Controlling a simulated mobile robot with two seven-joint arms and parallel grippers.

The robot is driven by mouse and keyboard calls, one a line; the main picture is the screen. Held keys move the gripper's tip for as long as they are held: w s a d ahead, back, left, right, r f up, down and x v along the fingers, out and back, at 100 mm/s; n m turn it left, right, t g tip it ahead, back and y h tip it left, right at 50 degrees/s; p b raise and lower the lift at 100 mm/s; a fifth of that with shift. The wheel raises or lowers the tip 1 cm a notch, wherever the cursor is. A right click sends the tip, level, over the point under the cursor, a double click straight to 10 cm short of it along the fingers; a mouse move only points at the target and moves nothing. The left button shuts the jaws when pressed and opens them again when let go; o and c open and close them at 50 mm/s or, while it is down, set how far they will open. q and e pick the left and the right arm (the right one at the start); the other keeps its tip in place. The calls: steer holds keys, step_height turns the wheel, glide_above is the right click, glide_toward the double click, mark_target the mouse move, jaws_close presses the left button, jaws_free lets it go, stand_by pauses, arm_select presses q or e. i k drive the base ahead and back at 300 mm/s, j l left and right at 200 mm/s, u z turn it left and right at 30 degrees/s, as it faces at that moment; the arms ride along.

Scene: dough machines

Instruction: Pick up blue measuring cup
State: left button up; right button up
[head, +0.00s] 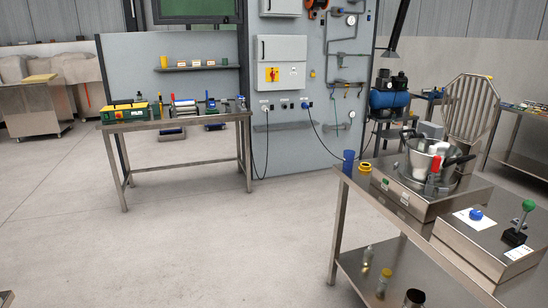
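A blue cup (348,162), which looks like the blue measuring cup, stands upright at the far left corner of the steel table (345,184) on the right. It is small in the view, and any handle or markings cannot be made out. A yellow ring-shaped object (365,168) is close beside it on the right. Neither of my grippers shows in the head view.
A metal pot with black handles (424,160) sits on a steel machine right of the cup. A box with a green-knobbed lever (528,206) stands nearer. Small bottles (384,280) are on the lower shelf. A workbench (180,122) stands at back left. Open floor lies between.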

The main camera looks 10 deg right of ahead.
mark_target(348, 155)
steer(key=i+j+z, duration=0.2)
steer(key=i+z, duration=0.3)
steer(key=i+j+z, duration=0.5)
steer(key=l, duration=0.1)
